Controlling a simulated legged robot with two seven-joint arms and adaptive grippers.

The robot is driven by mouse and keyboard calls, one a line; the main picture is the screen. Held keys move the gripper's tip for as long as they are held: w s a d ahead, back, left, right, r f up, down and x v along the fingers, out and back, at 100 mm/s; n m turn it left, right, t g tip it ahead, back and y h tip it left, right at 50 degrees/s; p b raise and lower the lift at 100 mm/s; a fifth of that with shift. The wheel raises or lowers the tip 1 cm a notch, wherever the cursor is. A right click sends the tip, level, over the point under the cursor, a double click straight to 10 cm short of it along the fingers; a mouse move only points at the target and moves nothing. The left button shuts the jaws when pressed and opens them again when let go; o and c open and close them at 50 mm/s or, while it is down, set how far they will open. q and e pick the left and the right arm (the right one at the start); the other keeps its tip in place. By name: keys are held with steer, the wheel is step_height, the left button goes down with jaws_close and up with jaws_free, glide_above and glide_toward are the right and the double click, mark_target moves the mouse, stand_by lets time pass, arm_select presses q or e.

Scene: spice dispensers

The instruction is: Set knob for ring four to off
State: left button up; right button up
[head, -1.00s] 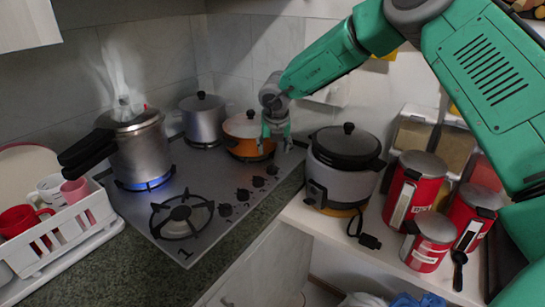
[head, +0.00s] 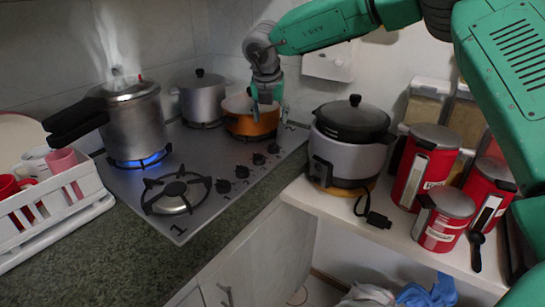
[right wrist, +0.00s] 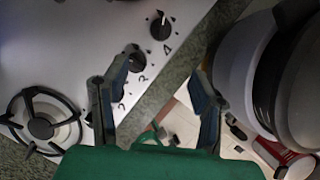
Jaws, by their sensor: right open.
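The stove's four-side knob (head: 273,148) is the farthest in a row of black knobs along the stove's right edge. In the right wrist view the knob beside the printed 4 (right wrist: 160,27) is at the top, with a pale pointer line; its exact setting is hard to read. My right gripper (head: 266,108) is open and empty above the far end of the row, in front of the orange pot. In the right wrist view its spread fingers (right wrist: 155,100) lie below that knob in the picture, apart from it. My left gripper is not in view.
A steaming pressure cooker (head: 136,122) stands over a blue flame. An orange pot (head: 250,120) and a grey pot (head: 201,98) stand at the back. A rice cooker (head: 348,150) stands close right of the knobs. Red canisters (head: 428,175) are further right.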

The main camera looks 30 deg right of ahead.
mark_target(273, 145)
steer(key=x, duration=1.3)
steer(key=shift+w+d+f, duration=0.1)
steer(key=shift+d+f, duration=0.1)
steer(key=c, duration=1.1)
